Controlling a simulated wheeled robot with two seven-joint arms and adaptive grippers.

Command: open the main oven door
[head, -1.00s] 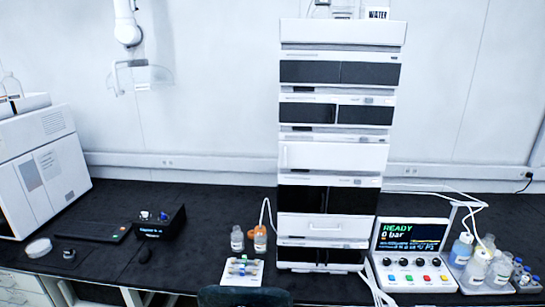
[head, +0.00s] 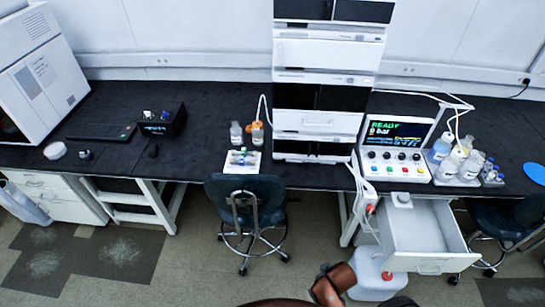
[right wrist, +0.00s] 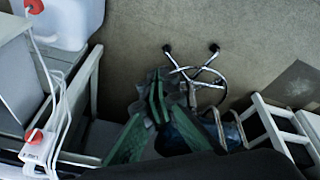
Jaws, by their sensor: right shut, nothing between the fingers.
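A white boxy instrument (head: 45,75) stands at the far left of the bench. A dark area shows at its lower left, cut off by the picture edge. In the centre stands the white and black module stack (head: 317,120), with a plain white front panel (head: 327,54) that looks closed. I cannot tell which front is the main oven door. My right gripper (right wrist: 158,88) shows in the right wrist view, shut and empty, pointing over the floor and chair, far from both instruments. My left gripper is not in view.
A blue office chair (head: 245,195) stands at the bench front. An open white drawer (head: 425,228) juts out to its right, beside a white canister (head: 375,275). The READY controller (head: 395,150) and a bottle tray (head: 460,180) are right of the stack.

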